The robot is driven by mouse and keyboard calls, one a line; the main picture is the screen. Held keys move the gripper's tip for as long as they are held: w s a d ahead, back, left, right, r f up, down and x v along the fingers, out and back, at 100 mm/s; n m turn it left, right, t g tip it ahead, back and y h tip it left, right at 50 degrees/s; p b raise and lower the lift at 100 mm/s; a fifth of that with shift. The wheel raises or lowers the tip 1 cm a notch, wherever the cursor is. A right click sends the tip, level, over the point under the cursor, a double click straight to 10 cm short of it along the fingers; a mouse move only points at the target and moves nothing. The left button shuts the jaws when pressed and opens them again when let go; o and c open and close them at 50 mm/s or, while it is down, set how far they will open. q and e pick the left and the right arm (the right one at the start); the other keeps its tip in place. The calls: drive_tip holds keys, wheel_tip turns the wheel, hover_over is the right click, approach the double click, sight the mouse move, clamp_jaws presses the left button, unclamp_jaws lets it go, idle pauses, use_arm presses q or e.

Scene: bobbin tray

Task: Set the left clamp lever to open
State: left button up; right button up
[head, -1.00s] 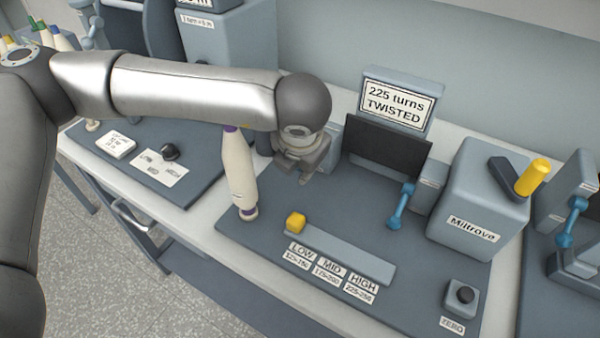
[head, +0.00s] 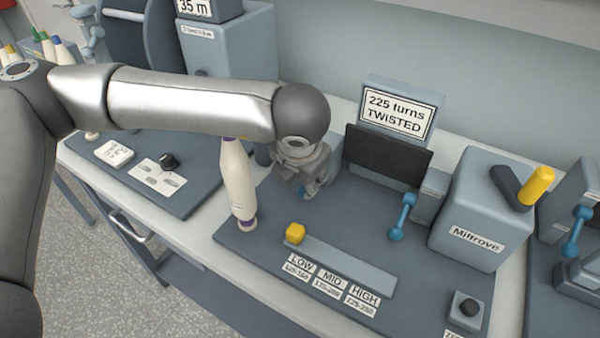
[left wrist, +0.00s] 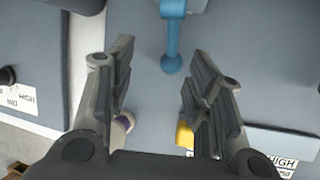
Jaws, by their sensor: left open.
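The left clamp lever is blue with a rounded end. In the left wrist view the lever (left wrist: 172,48) hangs down from the top edge, ahead of and between my fingers. In the head view only a bit of its blue (head: 311,189) shows beneath my left gripper (head: 307,184); the clamp behind is mostly hidden. In the left wrist view my left gripper (left wrist: 160,68) is open, with nothing held. I cannot tell the remaining gap to the lever. My right gripper is not in view.
A cream bobbin (head: 238,185) with purple ends stands left of the gripper. A yellow slider knob (head: 295,233) sits nearer the front. The right blue lever (head: 402,217) stands by a dark panel (head: 387,155). A grey box (head: 482,210) with a yellow-handled crank (head: 535,186) is at right.

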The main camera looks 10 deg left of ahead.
use_arm(q)
drive_tip(key=v, duration=1.2)
drive_tip(key=shift+r, duration=0.1)
